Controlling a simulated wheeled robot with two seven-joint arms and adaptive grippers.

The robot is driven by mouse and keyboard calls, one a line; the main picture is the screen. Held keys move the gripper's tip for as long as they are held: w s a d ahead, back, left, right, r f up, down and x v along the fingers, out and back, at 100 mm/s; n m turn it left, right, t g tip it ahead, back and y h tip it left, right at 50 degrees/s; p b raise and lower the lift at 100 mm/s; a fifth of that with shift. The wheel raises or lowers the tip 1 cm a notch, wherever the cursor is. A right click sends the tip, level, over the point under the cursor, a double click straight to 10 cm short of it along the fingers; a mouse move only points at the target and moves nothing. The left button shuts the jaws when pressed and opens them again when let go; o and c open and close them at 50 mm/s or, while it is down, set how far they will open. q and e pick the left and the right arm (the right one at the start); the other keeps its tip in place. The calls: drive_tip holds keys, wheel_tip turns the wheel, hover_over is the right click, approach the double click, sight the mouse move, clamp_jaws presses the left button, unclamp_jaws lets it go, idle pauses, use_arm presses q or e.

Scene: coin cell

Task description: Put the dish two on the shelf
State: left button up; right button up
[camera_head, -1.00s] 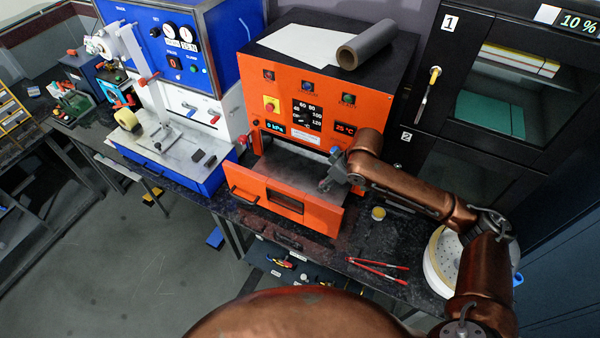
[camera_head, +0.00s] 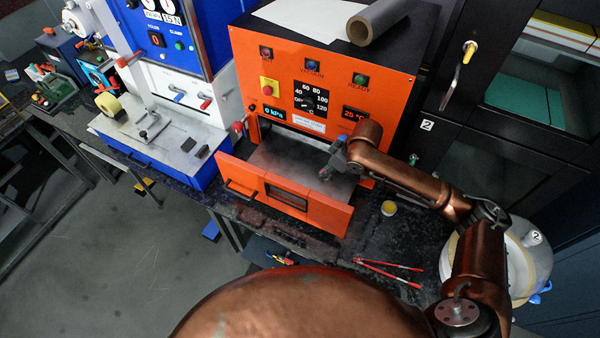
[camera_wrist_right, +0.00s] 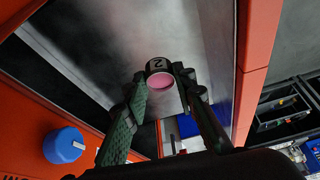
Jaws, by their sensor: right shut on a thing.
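My right gripper (camera_head: 327,172) is over the grey metal surface (camera_head: 285,152) in the open front of the orange oven (camera_head: 250,62). In the right wrist view, the gripper (camera_wrist_right: 163,82) is shut on dish two (camera_wrist_right: 158,66), a small round dish with a dark rim marked 2 and a pink inside. The grey metal surface (camera_wrist_right: 110,32) lies beyond the dish there; I cannot tell whether they touch. In the head view the dish is too small to make out. My left gripper is not in view.
The oven's orange front panel (camera_head: 240,188) stands pulled out. A small yellow-topped dish (camera_head: 389,208) and red tweezers (camera_head: 390,272) lie on the dark bench to the right. A round pale container (camera_head: 524,262) stands behind my right arm. A blue machine (camera_head: 180,165) stands left.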

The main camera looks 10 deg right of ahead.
drive_tip(key=shift+f, duration=0.8)
drive_tip(key=shift+w+f+b, duration=0.1)
drive_tip(key=shift+f+b, duration=0.2)
drive_tip(key=shift+b, duration=0.05)
wheel_tip(320, 180, down, 4)
drive_tip(key=shift+d+f, duration=0.1)
drive_tip(key=shift+f, duration=0.1)
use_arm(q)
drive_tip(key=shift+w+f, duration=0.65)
use_arm(e)
drive_tip(key=shift+f, duration=2.55)
drive_tip(key=shift+f, duration=0.15)
drive_tip(key=o, duration=1.1)
drive_tip(key=shift+o, duration=0.2)
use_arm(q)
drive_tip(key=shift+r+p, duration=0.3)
use_arm(e)
drive_tip(key=v, duration=1.2)
